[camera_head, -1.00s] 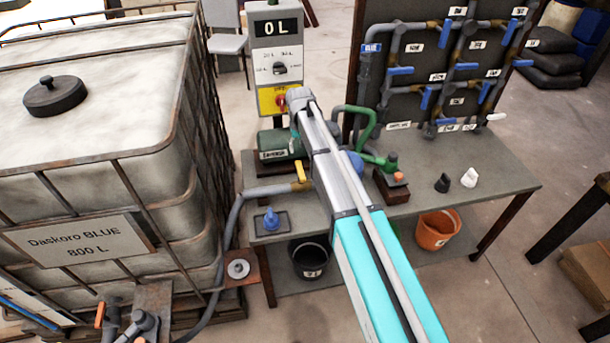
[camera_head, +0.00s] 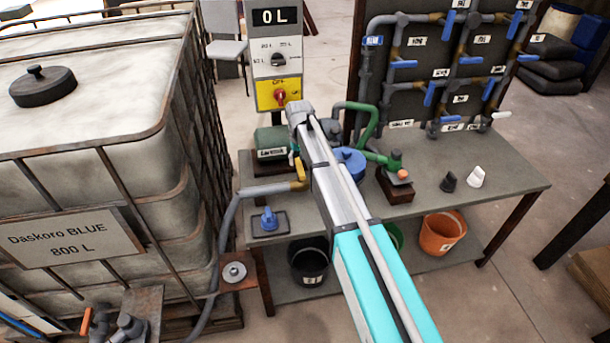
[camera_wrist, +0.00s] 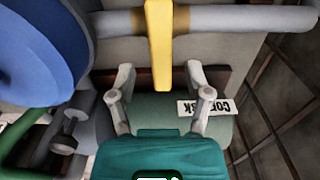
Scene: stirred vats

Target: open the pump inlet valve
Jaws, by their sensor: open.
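The inlet valve has a yellow lever (camera_head: 301,171) on a brass-coloured body in the grey pipe at the left part of the bench. In the wrist view the yellow lever (camera_wrist: 158,45) crosses the horizontal pipe (camera_wrist: 225,20), its near end toward my gripper. My gripper (camera_wrist: 159,68) is open, one finger on each side of the lever's near end in the picture. Clear gaps show on both sides; I cannot tell the depth between them. The green pump (camera_head: 270,148) sits behind the valve. In the head view my arm hides most of my gripper.
A blue round part (camera_head: 349,161) stands right of the valve and fills the upper left of the wrist view. The control post (camera_head: 277,60) rises behind the pump. A blue-handled fitting (camera_head: 268,221) lies at the bench's front left. The caged tank (camera_head: 95,130) stands left.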

